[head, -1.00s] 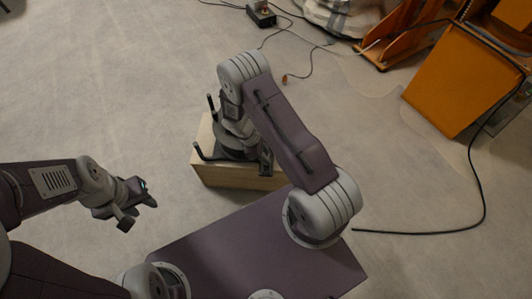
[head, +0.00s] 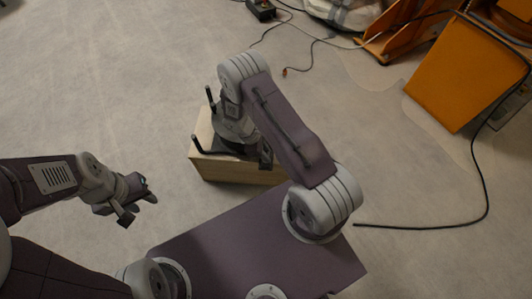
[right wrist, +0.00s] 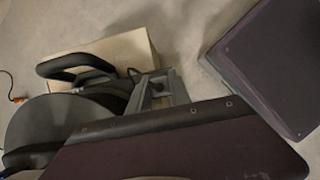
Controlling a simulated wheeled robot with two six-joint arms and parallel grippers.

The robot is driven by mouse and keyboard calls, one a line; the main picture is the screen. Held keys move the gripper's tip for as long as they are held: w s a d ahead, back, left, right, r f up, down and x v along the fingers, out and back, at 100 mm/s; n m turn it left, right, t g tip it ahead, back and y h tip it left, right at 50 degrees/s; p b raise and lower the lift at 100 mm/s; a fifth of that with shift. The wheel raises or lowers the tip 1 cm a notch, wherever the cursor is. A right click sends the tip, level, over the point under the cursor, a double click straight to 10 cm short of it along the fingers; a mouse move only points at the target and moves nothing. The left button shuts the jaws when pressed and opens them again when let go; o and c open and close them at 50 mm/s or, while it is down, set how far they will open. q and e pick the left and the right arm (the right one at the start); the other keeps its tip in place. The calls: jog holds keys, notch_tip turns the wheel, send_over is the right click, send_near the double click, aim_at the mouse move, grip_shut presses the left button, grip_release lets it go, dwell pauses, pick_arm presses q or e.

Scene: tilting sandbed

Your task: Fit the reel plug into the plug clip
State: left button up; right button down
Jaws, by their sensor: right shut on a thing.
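A pale wooden box (head: 215,170) stands on the floor, with dark hooked handles (head: 207,150) and grey parts on it, partly hidden by my right arm. In the right wrist view a black handle loop (right wrist: 75,66), a dark round drum (right wrist: 55,125) and a grey bracket (right wrist: 157,90) are close by, over the pale box (right wrist: 120,50). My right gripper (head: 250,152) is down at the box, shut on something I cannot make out. I cannot pick out the reel plug or the plug clip for sure. My left gripper (head: 138,207) looks open and empty, left of the box.
A thin cable with an orange end (head: 285,71) lies on the floor behind the box. A black box (head: 261,10) is at the top. An orange cabinet (head: 458,80) and a long black cable (head: 480,190) are at the right. The floor at left is clear.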

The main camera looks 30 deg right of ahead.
jog(key=shift+f+b, duration=0.9)
jog(key=shift+f, duration=0.4)
dwell(0.6)
jog(key=c, duration=1.1)
grip_release()
jog(key=shift+r, duration=0.1)
jog(key=o, duration=0.5)
jog(key=shift+c, duration=0.2)
notch_tip(320, 180, up, 8)
jog(key=p, duration=0.7)
jog(key=shift+r, duration=0.1)
